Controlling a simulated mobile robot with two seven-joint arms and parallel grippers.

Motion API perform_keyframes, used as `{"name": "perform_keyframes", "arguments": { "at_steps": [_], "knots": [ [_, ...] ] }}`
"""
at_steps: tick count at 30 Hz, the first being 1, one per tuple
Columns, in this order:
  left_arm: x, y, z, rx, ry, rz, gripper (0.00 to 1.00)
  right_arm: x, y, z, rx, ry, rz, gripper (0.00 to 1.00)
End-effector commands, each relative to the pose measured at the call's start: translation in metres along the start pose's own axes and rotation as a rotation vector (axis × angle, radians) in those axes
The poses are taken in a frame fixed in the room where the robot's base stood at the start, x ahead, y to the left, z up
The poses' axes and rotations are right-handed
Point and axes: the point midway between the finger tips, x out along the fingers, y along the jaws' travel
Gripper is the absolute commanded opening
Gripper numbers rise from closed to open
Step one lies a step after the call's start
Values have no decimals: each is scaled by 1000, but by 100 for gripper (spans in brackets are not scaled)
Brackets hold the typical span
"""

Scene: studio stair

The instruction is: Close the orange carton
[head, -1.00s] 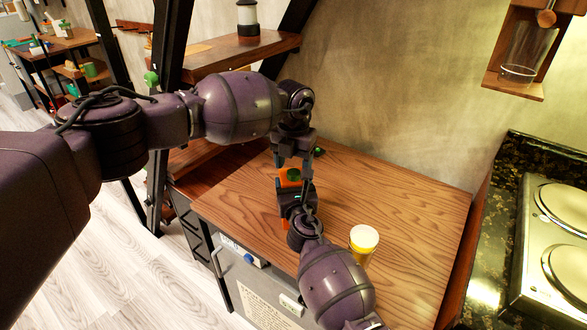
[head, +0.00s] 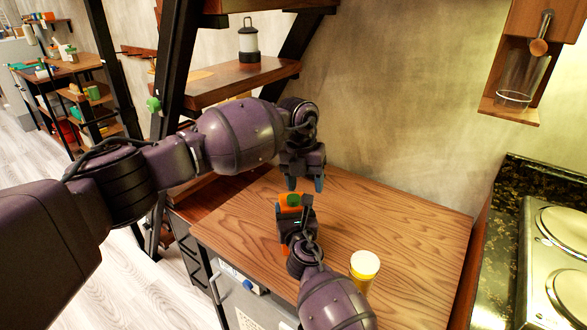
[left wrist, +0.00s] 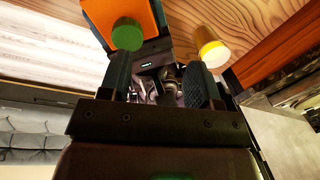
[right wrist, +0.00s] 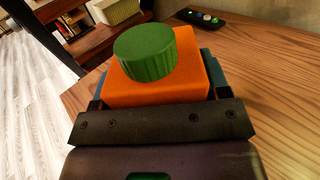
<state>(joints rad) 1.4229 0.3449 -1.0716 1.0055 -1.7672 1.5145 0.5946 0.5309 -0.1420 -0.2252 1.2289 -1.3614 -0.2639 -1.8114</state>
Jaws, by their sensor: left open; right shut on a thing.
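In the right wrist view the carton (right wrist: 196,78) is clasped between the shut jaws. A ribbed green cap (right wrist: 145,53) sits on the carton's top; how tightly it is fastened cannot be told. The cap also shows in the left wrist view (left wrist: 127,35). My left gripper (head: 305,184) is open and empty, above and behind the carton, its fingers pointing down and clear of the cap.
A glass of beer with pale foam (head: 364,264) stands on the wooden table (head: 400,225), right of the carton. A dark strip with coloured buttons (right wrist: 206,17) lies farther back. Hot plates (head: 560,240) are at the right. The table's right half is mostly clear.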

Motion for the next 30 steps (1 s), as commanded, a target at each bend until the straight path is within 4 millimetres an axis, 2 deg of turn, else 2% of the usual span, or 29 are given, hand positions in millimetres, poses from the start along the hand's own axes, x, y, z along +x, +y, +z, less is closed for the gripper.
{"name": "perform_keyframes", "arguments": {
  "at_steps": [3, 9, 16, 26, 30],
  "knots": [
    [-13, 2, 2, -125, -10, 5, 57, 0, 0, 0, 0, 0, 0, 3],
    [-36, 19, 5, -352, -33, 86, 57, 0, 0, 0, 0, 0, 0, 3],
    [-36, 25, 2, -449, -29, 128, 57, 0, 0, 0, 0, 0, 0, 3],
    [-36, 25, 3, -453, -29, 127, 57, 0, 0, 0, 0, 0, 0, 3],
    [-29, 26, 2, -453, -28, 127, 57, 0, 0, 0, 0, 0, 0, 3]
  ]
}}
